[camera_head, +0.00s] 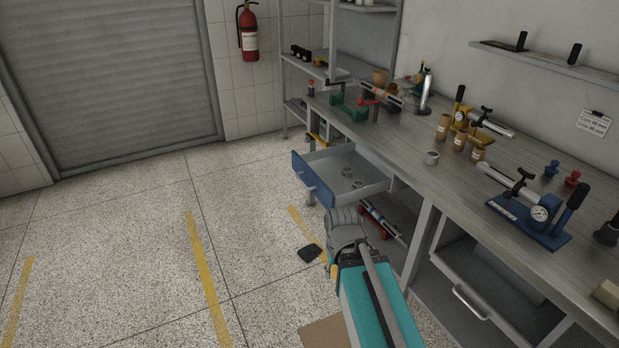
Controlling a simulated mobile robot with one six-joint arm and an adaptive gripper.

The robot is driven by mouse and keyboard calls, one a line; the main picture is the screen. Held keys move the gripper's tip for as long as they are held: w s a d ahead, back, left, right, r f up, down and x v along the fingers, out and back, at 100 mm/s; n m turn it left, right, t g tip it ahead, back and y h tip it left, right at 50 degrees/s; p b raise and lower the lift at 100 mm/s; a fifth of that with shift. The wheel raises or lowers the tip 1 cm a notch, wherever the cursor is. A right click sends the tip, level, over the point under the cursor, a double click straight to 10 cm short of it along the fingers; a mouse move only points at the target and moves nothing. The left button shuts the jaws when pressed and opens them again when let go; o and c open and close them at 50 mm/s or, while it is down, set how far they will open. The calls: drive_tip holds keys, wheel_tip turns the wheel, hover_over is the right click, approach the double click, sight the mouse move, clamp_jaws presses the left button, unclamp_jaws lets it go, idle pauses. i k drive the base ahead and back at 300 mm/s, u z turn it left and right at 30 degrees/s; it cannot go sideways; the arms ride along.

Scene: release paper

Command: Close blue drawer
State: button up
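The blue drawer (312,180) is pulled out from under the left part of the workbench. Its front panel is blue and its tray is grey. Two small grey ring-like parts (347,172) lie inside it. My arm, teal with a grey ribbed joint, rises from the bottom middle to just below and in front of the drawer, with a gap in the picture. My gripper's fingers cannot be made out; a small dark shape left of the arm may be part of it or something on the floor.
The workbench (465,190) holds a blue-based gauge tool (540,213), brown bottles (460,140) and other tools. A grey drawer (480,280) sits partly open at right. A lower shelf holds a red-wheeled tool (380,220). The floor (130,230) at left is free.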

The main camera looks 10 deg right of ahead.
sight(319, 172)
drive_tip(key=u, duration=0.05)
drive_tip(key=i, duration=1)
drive_tip(key=z, duration=0.05)
